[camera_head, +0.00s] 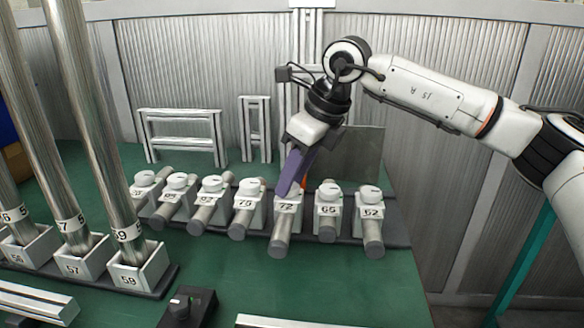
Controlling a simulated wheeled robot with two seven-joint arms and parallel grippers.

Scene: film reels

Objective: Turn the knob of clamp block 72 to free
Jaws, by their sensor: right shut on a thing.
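Clamp block 72 (288,207) is a white block in the row on the dark rail, with a metal rod through it that sticks out toward the front. My right gripper (290,187) comes down from above on block 72, its purple finger at the block's top. It is shut on the block's knob, which is mostly hidden behind the fingers, so its setting cannot be read. My left gripper is not in view.
Clamp block 75 (246,204) stands close on the left of block 72, and block 65 (328,209) close on the right. Block 62 (370,213) ends the row. Tall metal rods stand in holders 57 (82,265) and 59 (139,275) at the left.

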